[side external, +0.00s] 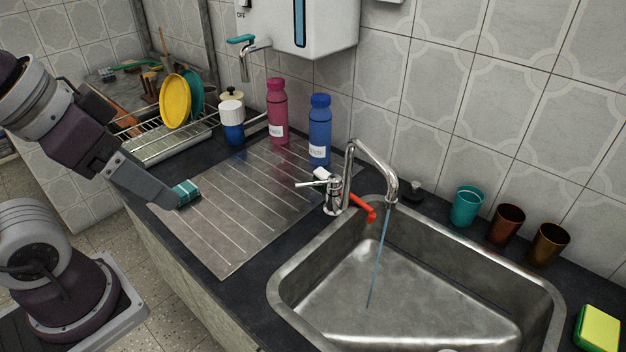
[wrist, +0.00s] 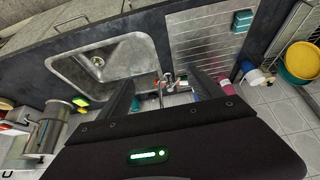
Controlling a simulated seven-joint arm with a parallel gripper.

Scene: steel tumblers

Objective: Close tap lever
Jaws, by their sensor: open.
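The chrome sink tap (side external: 337,198) stands at the sink's back left corner. Its thin lever (side external: 309,184) points left from the tap body. A stream of water (side external: 379,255) falls from the curved spout into the sink (side external: 290,290). My gripper (side external: 180,197) is above the left end of the drainboard, well apart from the tap. In the wrist view my gripper (wrist: 163,92) shows its two fingers spread with nothing held. The tap also shows there (wrist: 168,78), between the fingers in the picture; its lever is too small to make out.
Pink (side external: 277,115) and blue (side external: 320,132) bottles stand behind the ribbed drainboard (side external: 230,225). A red-handled brush (side external: 365,210) lies behind the tap. A second tap with a teal handle (side external: 241,39) hangs from the wall heater. Several cups (side external: 467,206) stand right. The drainboard's middle is clear.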

